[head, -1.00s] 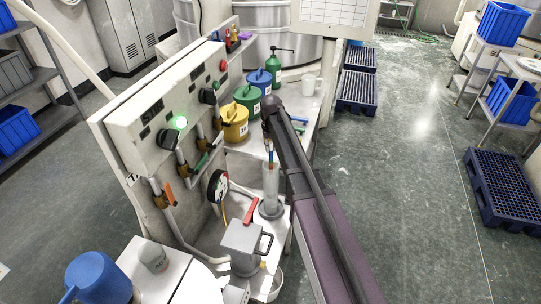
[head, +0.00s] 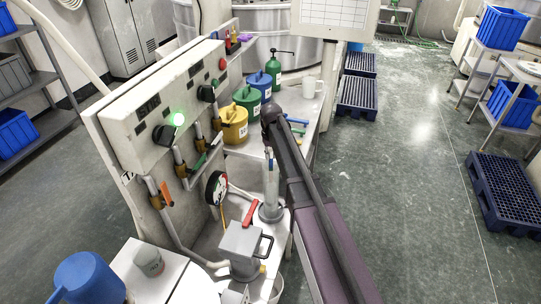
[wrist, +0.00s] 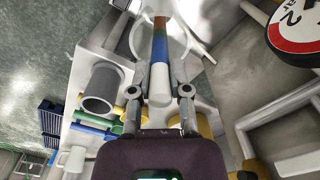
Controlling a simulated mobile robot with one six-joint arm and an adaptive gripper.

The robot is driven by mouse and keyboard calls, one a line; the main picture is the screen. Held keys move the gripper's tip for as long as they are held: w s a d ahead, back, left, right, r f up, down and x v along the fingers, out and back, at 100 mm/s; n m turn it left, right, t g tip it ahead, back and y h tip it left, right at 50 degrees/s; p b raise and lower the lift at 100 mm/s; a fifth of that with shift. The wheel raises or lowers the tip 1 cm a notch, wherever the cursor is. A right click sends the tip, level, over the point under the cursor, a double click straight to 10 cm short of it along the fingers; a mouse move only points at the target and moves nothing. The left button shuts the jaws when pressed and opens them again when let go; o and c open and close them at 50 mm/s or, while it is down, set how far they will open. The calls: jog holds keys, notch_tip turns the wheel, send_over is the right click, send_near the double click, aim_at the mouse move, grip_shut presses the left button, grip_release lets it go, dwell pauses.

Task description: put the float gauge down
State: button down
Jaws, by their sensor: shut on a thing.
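The float gauge (wrist: 160,50) is a slim rod with a white end, a blue band and orange-red and green bands beyond. My gripper (wrist: 159,92) is shut on its white end in the wrist view. In the head view my arm hides most of the gripper. A clear upright cylinder (head: 271,185) on a round foot stands just below the gripper, beside the grey-lidded pot. A pale curved rim surrounds the far part of the gauge in the wrist view. I cannot tell how deep the gauge is in the cylinder.
A grey pot (head: 243,249) with a red lever stands in front of the cylinder. The panel (head: 160,130) with valves and a dial gauge (head: 216,187) is close on the left. Yellow (head: 234,123), green and blue cans stand behind.

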jog(key=shift+f+b, duration=0.4)
jog(key=shift+f, duration=0.1)
jog(key=c, duration=0.6)
grip_release()
jog(key=shift+r, duration=0.15)
notch_tip(320, 180, up, 13)
jog(key=p, duration=1.3)
jog(key=shift+s, duration=0.1)
